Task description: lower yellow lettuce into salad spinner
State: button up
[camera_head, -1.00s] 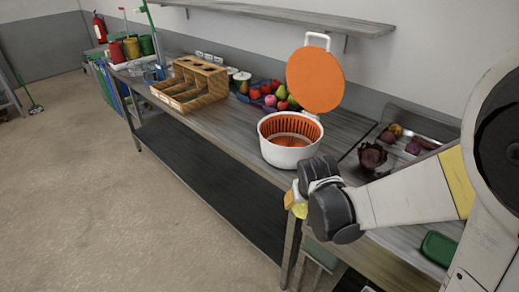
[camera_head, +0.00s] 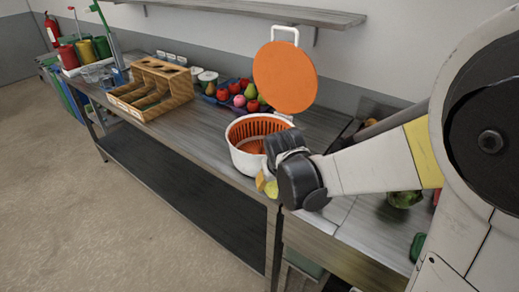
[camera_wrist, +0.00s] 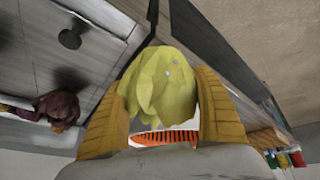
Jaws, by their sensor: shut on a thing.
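The yellow lettuce (camera_wrist: 160,88) is between the two yellow fingers of my gripper (camera_wrist: 165,105) in the wrist view; my gripper is shut on it. In the head view, my gripper (camera_head: 268,184) is at the front right of the salad spinner, with a little of the lettuce (camera_head: 271,189) showing. The white salad spinner (camera_head: 246,163) has an orange basket, and its orange lid (camera_head: 285,77) stands open behind it. My wrist hides the spinner's right side. In the wrist view, part of the orange basket (camera_wrist: 165,137) shows beyond the lettuce.
A wooden divided box (camera_head: 150,90) stands left on the counter. A tray of several fruits (camera_head: 238,95) lies behind the spinner. A green round vegetable (camera_head: 404,199) lies at the right, partly behind my arm. A shelf (camera_head: 245,12) runs along the wall above.

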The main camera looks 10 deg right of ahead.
jog(key=w+r+p, duration=0.4)
jog(key=w+r, duration=0.3)
jog(key=w, duration=0.4)
jog(key=w+r+p, duration=0.5)
jog(key=w+r, duration=0.2)
jog(key=w, duration=0.4)
jog(key=shift+d+r, duration=0.2)
jog(key=shift+d, duration=0.15)
jog(key=shift+f, duration=0.15)
notch_tip(320, 180, down, 10)
jog(key=b, duration=0.6)
dwell(0.7)
jog(key=shift+f+b, duration=1.8)
jog(key=shift+f, duration=0.6)
dwell(1.2)
